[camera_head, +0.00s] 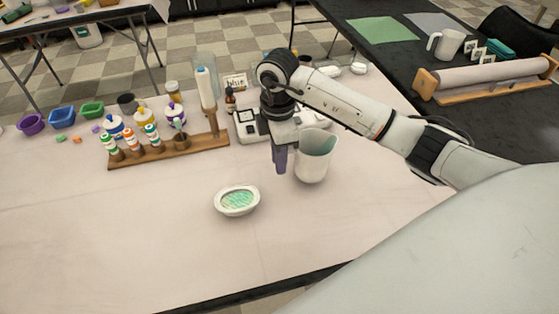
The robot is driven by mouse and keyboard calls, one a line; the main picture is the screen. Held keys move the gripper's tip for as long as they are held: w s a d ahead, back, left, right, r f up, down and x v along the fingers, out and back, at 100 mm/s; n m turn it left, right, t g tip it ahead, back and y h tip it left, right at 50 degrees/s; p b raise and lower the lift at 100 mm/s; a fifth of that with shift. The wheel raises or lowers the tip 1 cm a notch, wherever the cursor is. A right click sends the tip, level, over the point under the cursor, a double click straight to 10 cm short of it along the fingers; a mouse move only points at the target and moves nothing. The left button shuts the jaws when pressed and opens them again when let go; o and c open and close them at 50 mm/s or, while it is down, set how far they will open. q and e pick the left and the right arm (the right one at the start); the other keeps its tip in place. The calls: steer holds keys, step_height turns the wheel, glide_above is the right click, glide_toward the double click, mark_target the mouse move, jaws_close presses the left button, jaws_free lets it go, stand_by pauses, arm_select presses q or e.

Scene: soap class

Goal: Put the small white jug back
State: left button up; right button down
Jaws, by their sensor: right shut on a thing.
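The small white jug (312,166) is upright near the middle of the view, its pale grey-green inside showing at the open top. My right gripper (282,158) points down at the jug's left side and is shut on it. The gripper covers the part it grips, and I cannot tell whether the jug's base touches the table. My left gripper is not in view.
A white oval dish (222,206) with green swirled contents lies in front of the jug. A white scale (246,128) stands behind the gripper. A wooden rack (205,143) with several bottles is left. The pale tabletop (120,240) is clear in front. Another white jug (446,45) stands on the black table.

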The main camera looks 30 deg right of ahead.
steer(key=shift+f, duration=0.85)
steer(key=shift+f, duration=0.1)
steer(key=c, duration=1.6)
jaws_free()
step_height(320, 180, up, 12)
steer(key=shift+r, duration=0.1)
